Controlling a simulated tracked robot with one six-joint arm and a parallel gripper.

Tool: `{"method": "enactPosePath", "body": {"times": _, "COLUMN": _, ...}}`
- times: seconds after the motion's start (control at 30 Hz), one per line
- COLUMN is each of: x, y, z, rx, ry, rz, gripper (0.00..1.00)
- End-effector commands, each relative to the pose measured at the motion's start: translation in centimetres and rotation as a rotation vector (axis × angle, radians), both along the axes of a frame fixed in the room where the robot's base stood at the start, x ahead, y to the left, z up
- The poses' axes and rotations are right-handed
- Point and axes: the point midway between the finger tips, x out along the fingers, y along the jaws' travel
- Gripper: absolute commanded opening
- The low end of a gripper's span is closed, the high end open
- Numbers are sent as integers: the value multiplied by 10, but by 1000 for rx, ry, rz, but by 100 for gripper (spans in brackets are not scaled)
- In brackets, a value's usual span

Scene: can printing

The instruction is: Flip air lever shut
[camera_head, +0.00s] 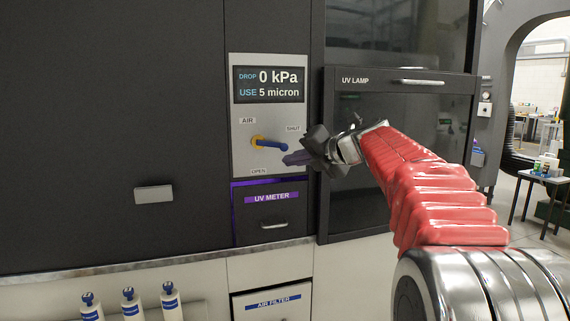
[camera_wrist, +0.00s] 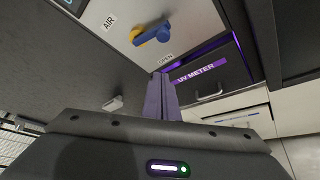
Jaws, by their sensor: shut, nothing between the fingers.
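The air lever (camera_head: 270,144) has a blue handle on a yellow pivot, on the light panel under the AIR label. The handle points right and slightly down, between the SHUT label (camera_head: 293,128) at upper right and the OPEN label (camera_head: 259,171) below. The lever also shows at the top of the wrist view (camera_wrist: 150,36). My gripper (camera_head: 287,160) is shut and empty, with its purple fingers just below and right of the handle's end. In the wrist view the fingers (camera_wrist: 160,76) point toward the panel below the lever, apart from it in the picture. I cannot tell the depth gap.
A display (camera_head: 270,84) above the lever reads DROP 0 kPa, USE 5 micron. The UV METER drawer (camera_head: 274,220) sits directly below the panel. The UV LAMP door (camera_head: 400,150) with its handle is to the right, behind my arm. A grey handle (camera_head: 153,194) projects at left.

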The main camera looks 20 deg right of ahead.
Motion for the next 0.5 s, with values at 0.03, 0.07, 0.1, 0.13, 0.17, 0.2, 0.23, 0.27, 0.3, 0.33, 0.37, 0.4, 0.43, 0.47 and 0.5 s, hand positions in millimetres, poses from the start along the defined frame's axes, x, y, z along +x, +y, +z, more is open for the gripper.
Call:
{"method": "enactPosePath", "body": {"times": 0.03, "x": -7, "y": -2, "z": 3, "rx": 0, "ry": -1, "rz": -1, "gripper": 0}}
{"method": "enactPosePath", "body": {"times": 0.07, "x": -10, "y": -4, "z": 5, "rx": -1, "ry": -1, "rz": -2, "gripper": 0}}
{"method": "enactPosePath", "body": {"times": 0.1, "x": -13, "y": -5, "z": 6, "rx": -1, "ry": -1, "rz": -2, "gripper": 0}}
{"method": "enactPosePath", "body": {"times": 0.13, "x": -15, "y": -5, "z": 7, "rx": 0, "ry": 0, "rz": -2, "gripper": 0}}
{"method": "enactPosePath", "body": {"times": 0.17, "x": -17, "y": -6, "z": 7, "rx": 0, "ry": 0, "rz": -2, "gripper": 0}}
{"method": "enactPosePath", "body": {"times": 0.2, "x": -19, "y": -6, "z": 8, "rx": 0, "ry": 1, "rz": -1, "gripper": 0}}
{"method": "enactPosePath", "body": {"times": 0.23, "x": -19, "y": -6, "z": 8, "rx": 1, "ry": 1, "rz": 0, "gripper": 0}}
{"method": "enactPosePath", "body": {"times": 0.27, "x": -20, "y": -6, "z": 8, "rx": 1, "ry": 1, "rz": 0, "gripper": 0}}
{"method": "enactPosePath", "body": {"times": 0.3, "x": -21, "y": -6, "z": 9, "rx": 1, "ry": 1, "rz": 0, "gripper": 0}}
{"method": "enactPosePath", "body": {"times": 0.33, "x": -21, "y": -6, "z": 9, "rx": 1, "ry": 1, "rz": 0, "gripper": 0}}
{"method": "enactPosePath", "body": {"times": 0.37, "x": -21, "y": -6, "z": 9, "rx": 1, "ry": 1, "rz": 0, "gripper": 0}}
{"method": "enactPosePath", "body": {"times": 0.4, "x": -21, "y": -6, "z": 9, "rx": 1, "ry": 1, "rz": 0, "gripper": 0}}
{"method": "enactPosePath", "body": {"times": 0.43, "x": -21, "y": -6, "z": 9, "rx": 1, "ry": 1, "rz": 0, "gripper": 0}}
{"method": "enactPosePath", "body": {"times": 0.47, "x": -20, "y": -6, "z": 9, "rx": 1, "ry": 1, "rz": 0, "gripper": 0}}
{"method": "enactPosePath", "body": {"times": 0.5, "x": -20, "y": -6, "z": 9, "rx": 1, "ry": 1, "rz": 0, "gripper": 0}}
